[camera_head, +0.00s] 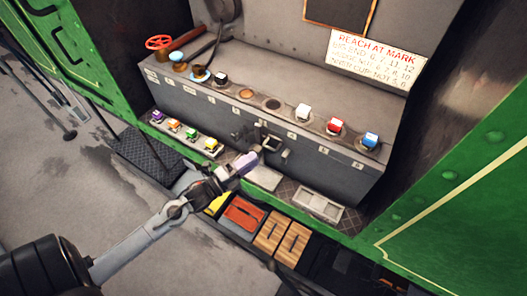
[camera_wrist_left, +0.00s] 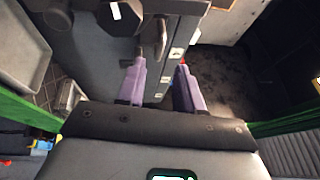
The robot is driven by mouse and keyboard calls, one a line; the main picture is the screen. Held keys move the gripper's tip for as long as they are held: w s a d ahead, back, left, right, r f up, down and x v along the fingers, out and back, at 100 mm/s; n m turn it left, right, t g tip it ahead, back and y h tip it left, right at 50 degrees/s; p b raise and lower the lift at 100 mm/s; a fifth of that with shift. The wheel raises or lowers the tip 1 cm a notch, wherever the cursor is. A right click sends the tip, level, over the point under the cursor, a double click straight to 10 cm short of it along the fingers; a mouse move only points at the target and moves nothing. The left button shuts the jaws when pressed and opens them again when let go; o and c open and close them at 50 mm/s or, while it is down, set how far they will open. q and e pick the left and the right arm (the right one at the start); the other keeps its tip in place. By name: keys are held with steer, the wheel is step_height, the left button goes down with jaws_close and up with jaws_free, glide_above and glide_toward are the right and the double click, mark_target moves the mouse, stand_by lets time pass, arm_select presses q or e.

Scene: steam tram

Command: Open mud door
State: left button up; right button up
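The front of a long grey metal box (camera_head: 315,158) carries a dark handle or latch (camera_head: 272,147) near its middle, with small number tags around it. I cannot tell for certain which part is the mud door; no opening shows there. My left gripper (camera_head: 246,163) has pale purple fingers and is just left of and below this handle. In the left wrist view the two fingers (camera_wrist_left: 161,80) stand apart with nothing between them, and a grey handle (camera_wrist_left: 161,38) lies just beyond their tips. My right gripper is not in view.
The box top carries white, red and blue blocks (camera_head: 335,126) and round holes. A red wheel valve (camera_head: 158,42) is at the left. Below are wooden blocks (camera_head: 280,235) and a pale tray (camera_head: 318,206). Green panels flank the opening.

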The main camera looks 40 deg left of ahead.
mark_target(260, 146)
arm_select(q)
steer(key=shift+x, duration=2.85)
steer(key=shift+c, duration=0.3)
jaws_close()
